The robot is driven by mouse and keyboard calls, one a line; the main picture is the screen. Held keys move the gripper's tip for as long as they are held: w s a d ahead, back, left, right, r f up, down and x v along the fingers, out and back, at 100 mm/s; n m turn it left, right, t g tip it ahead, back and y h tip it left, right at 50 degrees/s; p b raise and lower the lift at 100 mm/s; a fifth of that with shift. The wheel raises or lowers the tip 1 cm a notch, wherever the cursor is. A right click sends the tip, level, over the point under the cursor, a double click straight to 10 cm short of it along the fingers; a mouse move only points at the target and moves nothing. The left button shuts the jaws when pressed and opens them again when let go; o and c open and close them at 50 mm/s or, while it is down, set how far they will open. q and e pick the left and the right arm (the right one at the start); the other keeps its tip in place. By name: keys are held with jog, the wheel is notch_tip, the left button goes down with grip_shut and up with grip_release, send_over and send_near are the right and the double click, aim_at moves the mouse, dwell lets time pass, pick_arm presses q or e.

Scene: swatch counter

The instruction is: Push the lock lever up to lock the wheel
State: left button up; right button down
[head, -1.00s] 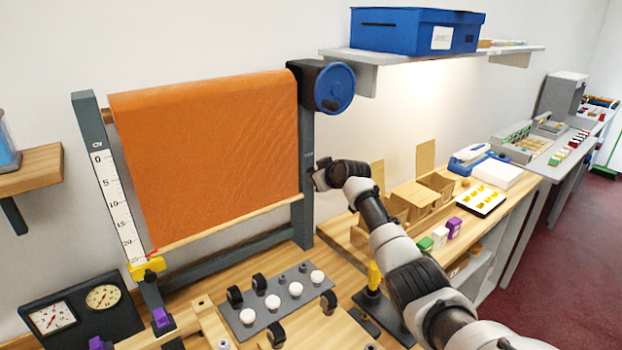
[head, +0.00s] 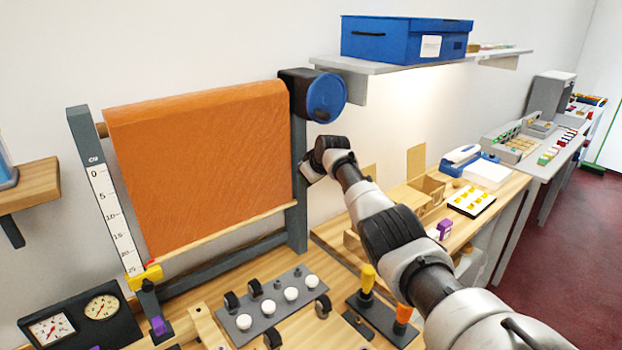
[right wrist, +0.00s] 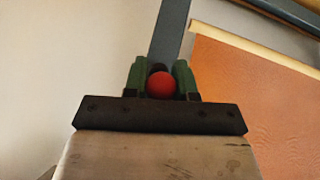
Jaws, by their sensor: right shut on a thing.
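The blue wheel (head: 326,97) sits on a dark housing at the top of the right post of the roller frame. My right gripper (head: 304,168) is just below it, beside that post, and its fingers are hardly visible in the head view. In the right wrist view, my right gripper (right wrist: 161,80) has its green fingers on both sides of a red ball-shaped knob (right wrist: 161,86) and is shut on it. The knob looks like the end of the lock lever. The rest of the lever is hidden. My left gripper is not in view.
An orange sheet (head: 200,160) hangs on the frame left of my right gripper. A shelf with a blue box (head: 400,40) is above right. Below are a grey plate with white knobs (head: 270,305) and yellow and orange handles (head: 367,278). Cardboard boxes stand right of my arm.

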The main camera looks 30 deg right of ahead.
jog(key=c, duration=1)
grip_release()
jog(key=shift+c, duration=0.2)
jog(key=shift+r, duration=0.1)
jog(key=b+v, duration=0.3)
jog(key=v, duration=0.7)
jog(key=shift+r, duration=0.25)
jog(key=shift+s+f, duration=0.1)
jog(key=shift+s, duration=0.05)
